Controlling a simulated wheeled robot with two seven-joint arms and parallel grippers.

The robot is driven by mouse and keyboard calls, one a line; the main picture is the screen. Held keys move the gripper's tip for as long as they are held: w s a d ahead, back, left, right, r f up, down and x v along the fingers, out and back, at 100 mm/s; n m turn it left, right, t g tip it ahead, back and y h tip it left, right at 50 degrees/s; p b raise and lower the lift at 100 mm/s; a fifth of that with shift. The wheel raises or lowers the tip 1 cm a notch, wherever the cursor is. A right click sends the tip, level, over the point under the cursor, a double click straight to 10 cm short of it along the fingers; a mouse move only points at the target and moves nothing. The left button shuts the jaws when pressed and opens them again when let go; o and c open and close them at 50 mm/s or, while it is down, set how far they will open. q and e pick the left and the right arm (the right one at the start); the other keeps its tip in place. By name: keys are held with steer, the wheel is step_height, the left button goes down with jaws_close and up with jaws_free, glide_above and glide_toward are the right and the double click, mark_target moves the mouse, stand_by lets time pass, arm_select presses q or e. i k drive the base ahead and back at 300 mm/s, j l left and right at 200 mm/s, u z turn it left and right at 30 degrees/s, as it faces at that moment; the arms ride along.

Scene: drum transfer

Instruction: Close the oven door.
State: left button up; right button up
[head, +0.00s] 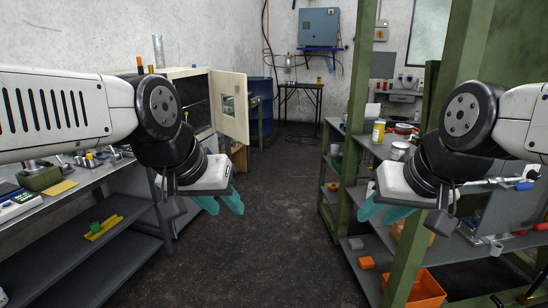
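The oven (186,72) is a cream box with a dark interior, at the left past the near bench. Its door (229,108), a cream panel with a small window, stands open and swung out to the right. My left gripper (221,204) hangs in front of and below the door, apart from it, with its teal fingers spread and empty. My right gripper (381,213) is at the right beside the green shelving, far from the oven, with its teal fingers also spread and empty. My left arm hides part of the oven's lower front.
A grey bench (60,205) with tools runs along the left. Green-framed shelving (398,262) with jars and an orange bin (426,290) stands at the right. A blue drum (260,100) is behind the door. The dark floor (270,230) between is clear.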

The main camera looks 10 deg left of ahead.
mark_target(237, 128)
steer(key=i, duration=2)
steer(key=i+l+u, duration=0.1)
steer(key=i+u, duration=0.3)
steer(key=i+l+u, duration=0.25)
steer(key=i+u, duration=0.2)
steer(key=i+l+u, duration=1.05)
steer(key=l+u, duration=0.2)
steer(key=l, duration=0.2)
